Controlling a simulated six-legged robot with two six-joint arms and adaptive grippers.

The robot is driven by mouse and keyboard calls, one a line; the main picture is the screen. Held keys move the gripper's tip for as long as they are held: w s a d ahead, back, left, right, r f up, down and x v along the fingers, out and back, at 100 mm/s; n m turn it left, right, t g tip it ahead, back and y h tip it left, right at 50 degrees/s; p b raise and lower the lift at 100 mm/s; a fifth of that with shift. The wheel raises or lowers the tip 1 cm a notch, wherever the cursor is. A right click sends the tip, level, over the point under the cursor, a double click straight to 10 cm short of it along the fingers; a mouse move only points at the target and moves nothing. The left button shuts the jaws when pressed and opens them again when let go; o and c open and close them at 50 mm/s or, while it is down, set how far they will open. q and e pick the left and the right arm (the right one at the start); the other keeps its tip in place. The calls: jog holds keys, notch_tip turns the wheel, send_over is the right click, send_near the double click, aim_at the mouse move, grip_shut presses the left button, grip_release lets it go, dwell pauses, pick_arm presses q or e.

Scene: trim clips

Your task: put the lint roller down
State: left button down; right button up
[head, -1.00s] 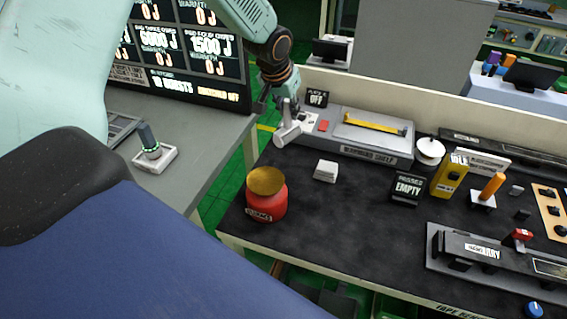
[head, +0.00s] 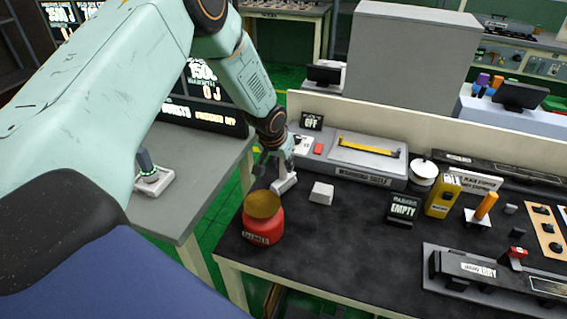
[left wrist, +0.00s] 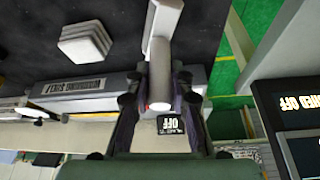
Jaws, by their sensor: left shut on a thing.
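The lint roller (head: 284,184), pale grey-white with a stubby head, is held in my left gripper (head: 274,160). It is low over the dark bench top (head: 330,240), between the red jar and the white block. I cannot tell whether it touches the bench. In the left wrist view the lint roller (left wrist: 160,55) points away between the two dark fingers (left wrist: 160,105), which are closed around its handle. My right gripper is not in view.
The red jar with a gold lid (head: 263,220) stands close in front of the roller. A white block (head: 321,193) lies to its right, and the grey warming shelf (head: 350,160) is behind. Open bench lies right of the jar, before the "EMPTY" sign (head: 402,209).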

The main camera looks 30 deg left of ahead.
pick_arm(q)
jog(key=shift+w, duration=0.1)
jog(key=shift+a+f, duration=0.1)
jog(key=shift+f, duration=0.1)
jog(key=c, duration=1.5)
grip_release()
jog(key=shift+w, duration=0.1)
jog(key=shift+c, duration=0.2)
jog(key=o, duration=0.4)
jog(key=shift+d+r, duration=0.1)
jog(key=shift+d, duration=0.1)
jog(key=shift+c, duration=0.2)
jog(key=shift+a, duration=0.15)
